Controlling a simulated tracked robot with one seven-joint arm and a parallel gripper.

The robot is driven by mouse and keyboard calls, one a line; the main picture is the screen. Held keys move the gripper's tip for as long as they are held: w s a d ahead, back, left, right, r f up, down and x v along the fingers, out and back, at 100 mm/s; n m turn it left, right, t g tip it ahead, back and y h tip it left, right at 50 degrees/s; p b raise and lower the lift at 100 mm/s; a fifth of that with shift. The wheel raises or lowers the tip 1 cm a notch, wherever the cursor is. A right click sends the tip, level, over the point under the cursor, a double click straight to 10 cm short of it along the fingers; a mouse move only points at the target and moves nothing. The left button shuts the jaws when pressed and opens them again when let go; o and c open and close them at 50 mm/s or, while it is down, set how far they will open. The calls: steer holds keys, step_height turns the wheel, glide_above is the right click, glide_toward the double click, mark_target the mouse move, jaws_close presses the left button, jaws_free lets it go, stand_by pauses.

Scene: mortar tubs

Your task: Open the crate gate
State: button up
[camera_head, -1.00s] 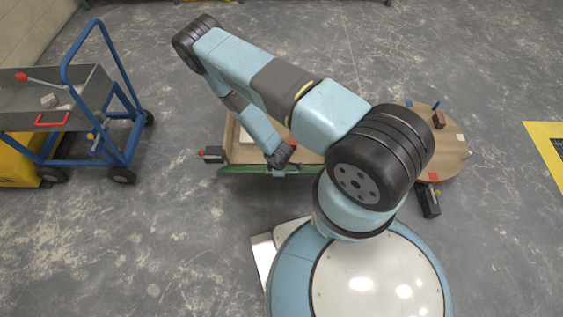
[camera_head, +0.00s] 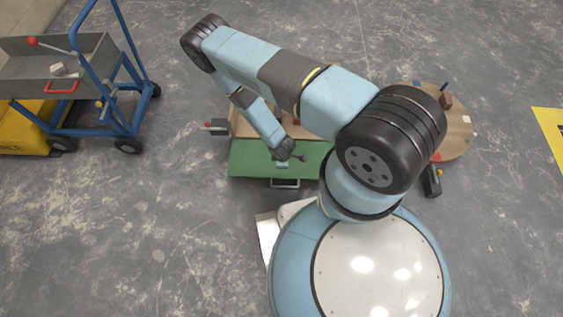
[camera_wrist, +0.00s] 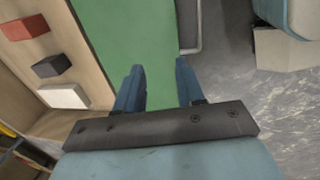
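The crate (camera_head: 246,127) is a wooden box below my arm. Its green gate (camera_head: 250,162) shows as a broad panel folded outward on the near side, with a grey handle (camera_head: 285,183) at its outer edge. In the wrist view the green gate (camera_wrist: 125,32) fills the middle, and the handle (camera_wrist: 188,32) is at its right edge. My gripper (camera_head: 288,156) is over the gate. In the wrist view my gripper (camera_wrist: 159,76) has its two blue fingers apart, with only green gate visible between them. My arm hides part of the crate.
Red (camera_wrist: 25,27), black (camera_wrist: 51,66) and white (camera_wrist: 63,96) blocks are in the crate. A dark box with a red-knobbed lever (camera_head: 216,126) is at its left. A blue cart (camera_head: 105,120) stands left; a round wooden table (camera_head: 458,135) is right.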

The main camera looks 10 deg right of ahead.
step_height(320, 180, up, 13)
steer(key=s, duration=0.2)
steer(key=shift+s+a+r, duration=0.15)
steer(key=shift+a+r, duration=0.05)
steer(key=shift+a, duration=0.15)
